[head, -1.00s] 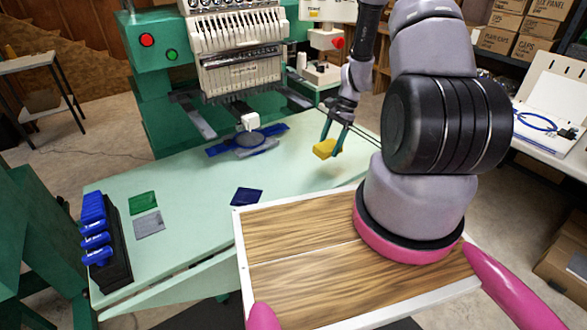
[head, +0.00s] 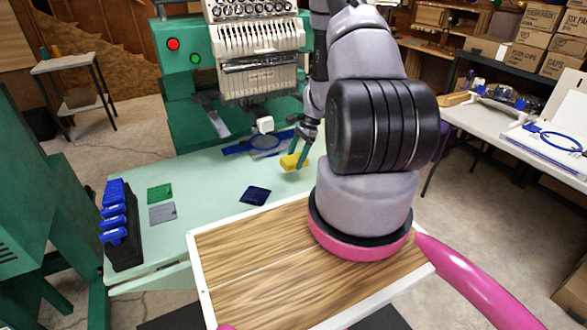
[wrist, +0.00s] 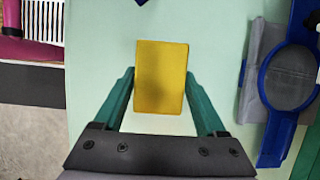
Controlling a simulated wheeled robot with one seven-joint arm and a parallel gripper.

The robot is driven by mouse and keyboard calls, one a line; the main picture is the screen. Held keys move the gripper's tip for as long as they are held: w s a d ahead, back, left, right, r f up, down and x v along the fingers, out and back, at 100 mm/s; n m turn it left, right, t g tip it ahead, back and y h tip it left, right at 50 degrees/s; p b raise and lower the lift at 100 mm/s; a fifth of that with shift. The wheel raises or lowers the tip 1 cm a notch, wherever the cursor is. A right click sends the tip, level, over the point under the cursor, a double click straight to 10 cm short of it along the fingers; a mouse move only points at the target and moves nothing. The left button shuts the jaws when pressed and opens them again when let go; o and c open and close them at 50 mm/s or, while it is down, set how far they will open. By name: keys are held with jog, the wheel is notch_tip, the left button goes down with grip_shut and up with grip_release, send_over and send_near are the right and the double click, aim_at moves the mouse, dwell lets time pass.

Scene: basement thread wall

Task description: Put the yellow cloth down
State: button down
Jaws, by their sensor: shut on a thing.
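The yellow cloth (head: 291,163) is a small folded block over the pale green table (head: 215,213), near its right side. In the wrist view the yellow cloth (wrist: 161,77) sits between the two green fingers. My gripper (head: 299,162) points down and is shut on it; it also shows in the wrist view (wrist: 161,100). The cloth is at or just above the table top; I cannot tell whether it touches. The arm hides part of the table to its right.
A blue hoop with grey fabric (head: 264,143) lies behind the cloth, beneath the embroidery machine (head: 258,60). A dark blue cloth (head: 255,196), a green cloth (head: 159,193) and a grey cloth (head: 162,213) lie to the left. A black rack with blue items (head: 123,249) stands at the left edge.

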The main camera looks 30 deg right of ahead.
aim_at(296, 175)
jog(key=shift+d+f, duration=0.1)
jog(key=shift+f, duration=1.95)
jog(key=shift+f, duration=0.15)
grip_release()
jog(key=v, duration=1.2)
jog(key=shift+r, duration=0.3)
